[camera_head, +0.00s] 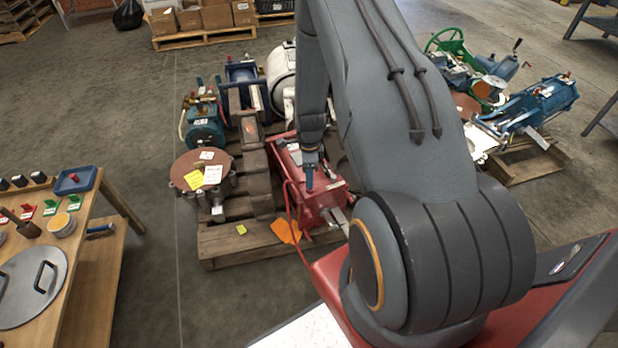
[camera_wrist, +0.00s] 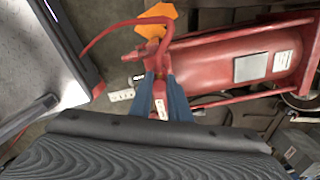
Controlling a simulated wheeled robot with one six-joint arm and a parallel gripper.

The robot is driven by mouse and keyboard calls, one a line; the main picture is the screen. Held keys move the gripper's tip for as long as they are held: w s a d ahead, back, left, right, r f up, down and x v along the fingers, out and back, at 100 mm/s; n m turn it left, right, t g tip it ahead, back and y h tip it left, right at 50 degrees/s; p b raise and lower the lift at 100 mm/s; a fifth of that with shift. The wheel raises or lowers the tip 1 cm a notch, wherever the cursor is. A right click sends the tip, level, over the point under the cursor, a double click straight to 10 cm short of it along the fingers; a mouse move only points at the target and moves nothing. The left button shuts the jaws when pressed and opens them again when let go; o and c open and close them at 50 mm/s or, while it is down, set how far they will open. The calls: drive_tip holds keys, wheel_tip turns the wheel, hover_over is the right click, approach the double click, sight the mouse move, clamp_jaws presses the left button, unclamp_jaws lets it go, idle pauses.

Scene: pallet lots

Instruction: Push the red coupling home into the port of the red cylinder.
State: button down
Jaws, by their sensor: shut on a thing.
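The red cylinder (camera_wrist: 210,65) lies across the wrist view with a pale label on its side. In the head view the red cylinder (camera_head: 324,192) lies on a wooden pallet, partly behind my arm. My gripper (camera_wrist: 160,95) has blue fingers, shut on the red coupling (camera_wrist: 160,88) at the cylinder's left end. A red hose (camera_wrist: 112,32) arches from the coupling to the left. In the head view my gripper (camera_head: 309,176) is over the cylinder's near end. The port is hidden, so I cannot tell how far the coupling is in it.
An orange tag (camera_wrist: 155,20) lies beside the cylinder end. The pallet (camera_head: 228,250) also bears a brown round flange (camera_head: 190,170), a teal pump (camera_head: 205,130) and other machines. A wooden workbench (camera_head: 85,225) stands at left. Floor (camera_head: 160,290) between bench and pallet is clear.

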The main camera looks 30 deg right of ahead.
drive_tip(key=shift+f+b, duration=0.35)
drive_tip(key=shift+f, duration=0.2)
idle(0.4)
drive_tip(key=c, duration=1.6)
unclamp_jaws()
drive_tip(key=shift+r, duration=3.9)
drive_tip(key=shift+r, duration=0.1)
